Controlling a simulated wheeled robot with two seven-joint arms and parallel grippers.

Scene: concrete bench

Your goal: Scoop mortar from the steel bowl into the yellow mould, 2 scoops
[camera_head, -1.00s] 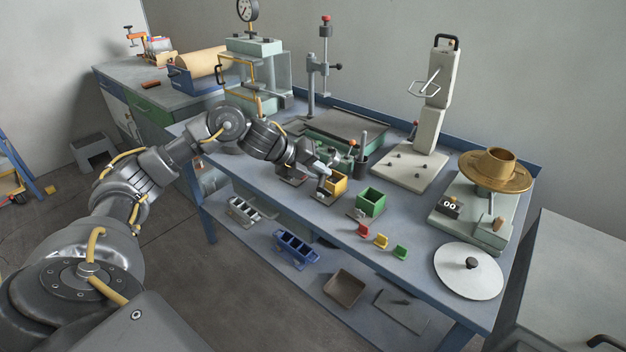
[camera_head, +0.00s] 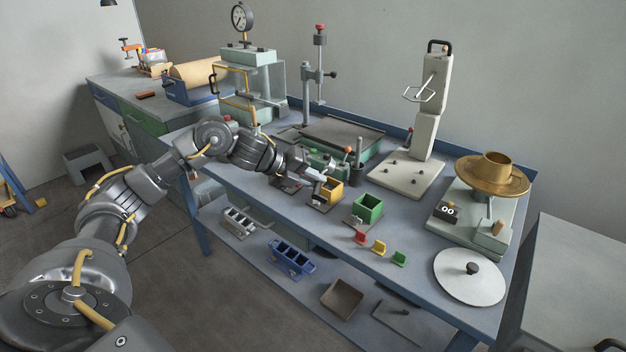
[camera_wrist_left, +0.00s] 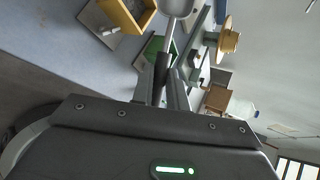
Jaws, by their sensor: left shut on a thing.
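The yellow mould (camera_head: 337,195) stands on the bench, left of a green mould (camera_head: 368,209). My left gripper (camera_head: 317,180) is just left of the yellow mould, partly covering it. In the left wrist view my left gripper (camera_wrist_left: 166,85) is shut on the dark handle of a scoop (camera_wrist_left: 176,8). The scoop's steel head is at the top edge, so its contents cannot be seen. The yellow mould (camera_wrist_left: 148,18) shows to the left of the scoop there. The steel bowl cannot be made out in either view. My right gripper is not in view.
Small red, yellow and green pieces (camera_head: 379,247) lie in front of the green mould. A white round plate (camera_head: 468,289) lies at the front right. A brass flow table (camera_head: 494,180) and a tall grey stand (camera_head: 428,120) stand behind. A lower shelf holds more moulds (camera_head: 290,256).

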